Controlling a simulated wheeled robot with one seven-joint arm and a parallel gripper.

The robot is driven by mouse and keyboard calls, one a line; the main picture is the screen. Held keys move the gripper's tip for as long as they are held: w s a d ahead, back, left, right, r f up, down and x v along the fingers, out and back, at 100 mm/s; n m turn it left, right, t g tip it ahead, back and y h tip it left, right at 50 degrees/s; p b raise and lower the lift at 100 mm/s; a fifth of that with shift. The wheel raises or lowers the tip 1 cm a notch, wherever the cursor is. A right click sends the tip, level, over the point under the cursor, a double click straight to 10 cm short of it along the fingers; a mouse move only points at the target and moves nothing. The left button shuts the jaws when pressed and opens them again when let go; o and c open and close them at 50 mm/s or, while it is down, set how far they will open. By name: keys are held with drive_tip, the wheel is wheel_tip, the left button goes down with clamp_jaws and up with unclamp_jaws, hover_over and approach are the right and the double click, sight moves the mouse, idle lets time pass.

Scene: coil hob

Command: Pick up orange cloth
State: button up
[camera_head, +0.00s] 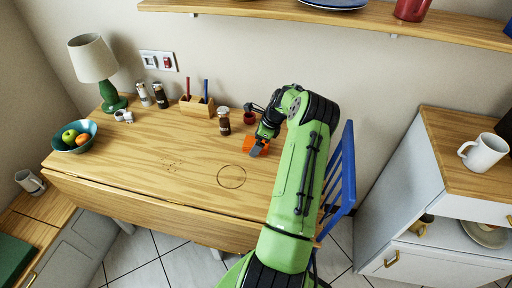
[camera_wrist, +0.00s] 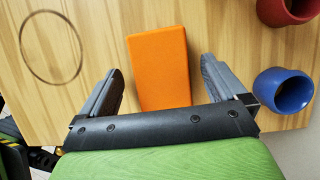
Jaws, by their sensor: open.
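The orange cloth (camera_wrist: 158,66) looks like a flat folded rectangle lying on the wooden table. In the wrist view it lies between and ahead of the fingers of my gripper (camera_wrist: 158,85), which is open with a dark finger on each side. Its near end is hidden behind the gripper's bar. In the head view part of the orange cloth (camera_head: 249,145) shows beside my gripper (camera_head: 257,151), on the right side of the table. I cannot tell from these views whether the fingers touch it.
In the wrist view a blue cup (camera_wrist: 283,92) stands right of the right finger, with a red cup (camera_wrist: 287,10) beyond it. A dark jar (camera_head: 224,124) stands left of the gripper in the head view.

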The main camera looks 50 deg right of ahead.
drive_tip(key=shift+f, duration=0.1)
idle(0.7)
drive_tip(key=c, duration=1.1)
drive_tip(key=shift+o, duration=0.2)
wheel_tip(320, 180, up, 11)
drive_tip(key=p, duration=0.3)
drive_tip(key=shift+f, duration=0.2)
drive_tip(key=o, duration=0.4)
drive_tip(key=c, duration=0.3)
